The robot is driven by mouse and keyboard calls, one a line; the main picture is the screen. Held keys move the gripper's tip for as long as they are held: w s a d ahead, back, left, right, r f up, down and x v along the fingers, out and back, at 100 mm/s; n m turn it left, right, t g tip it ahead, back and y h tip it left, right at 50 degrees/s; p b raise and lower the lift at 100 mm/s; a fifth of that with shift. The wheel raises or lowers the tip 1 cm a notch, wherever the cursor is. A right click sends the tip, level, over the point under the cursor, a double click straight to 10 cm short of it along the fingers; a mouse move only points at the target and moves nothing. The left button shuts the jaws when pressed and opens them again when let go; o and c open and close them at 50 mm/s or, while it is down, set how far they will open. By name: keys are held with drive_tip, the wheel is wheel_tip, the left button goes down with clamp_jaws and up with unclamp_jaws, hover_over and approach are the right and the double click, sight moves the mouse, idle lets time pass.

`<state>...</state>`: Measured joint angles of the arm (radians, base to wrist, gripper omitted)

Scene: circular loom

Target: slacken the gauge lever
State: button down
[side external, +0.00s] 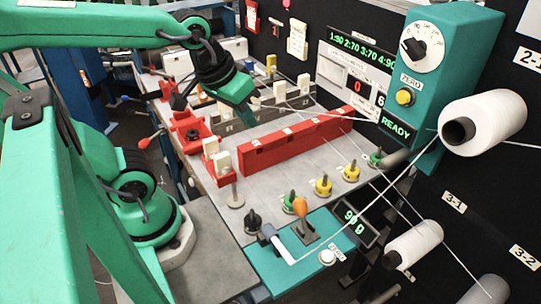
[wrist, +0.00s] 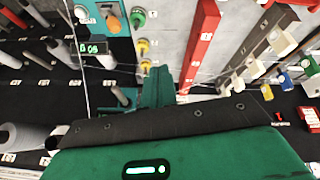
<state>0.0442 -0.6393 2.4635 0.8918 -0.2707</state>
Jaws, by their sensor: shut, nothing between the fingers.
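A teal gauge box (side external: 262,270) stands at the front of the table, with a "90 g" display (side external: 354,220) beside it. An orange-topped lever (side external: 302,210) rises from it, roughly upright; I take this as the gauge lever. A grey-and-white handle (side external: 277,243) lies slanted next to it. In the wrist view the orange top (wrist: 113,23) shows at upper left, near the display (wrist: 94,47). My gripper (side external: 249,117) is shut and empty above the table, behind and left of the lever and well apart from it. Its teal fingers (wrist: 158,82) show in the wrist view.
A long red bar (side external: 295,142) lies across the table between my gripper and the gauge box. Green and yellow pegs (side external: 323,185) line the right edge. White thread runs from a spool (side external: 485,122) down to the gauge box. A teal control box (side external: 440,60) stands at upper right.

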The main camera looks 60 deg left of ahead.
sight(303, 214)
drive_tip(key=w+d+f+n+g, duration=0.3)
drive_tip(key=w+d+f+n, duration=0.3)
drive_tip(key=n, duration=0.7)
drive_tip(key=shift+w+d+f+g, duration=0.15)
drive_tip(key=shift+d+f+g, duration=0.4)
drive_tip(key=shift+f, duration=0.8)
drive_tip(key=shift+d, duration=0.1)
drive_tip(key=shift+w+d+f, duration=0.1)
drive_tip(key=shift+d+f, duration=0.1)
drive_tip(key=shift+f, duration=1.45)
drive_tip(key=shift+w+d+f, duration=0.1)
drive_tip(key=shift+d+f, duration=0.05)
drive_tip(key=shift+f, duration=1.5)
drive_tip(key=shift+w+d+f, duration=0.1)
drive_tip(key=shift+d+f, duration=0.1)
drive_tip(key=shift+f, duration=1.45)
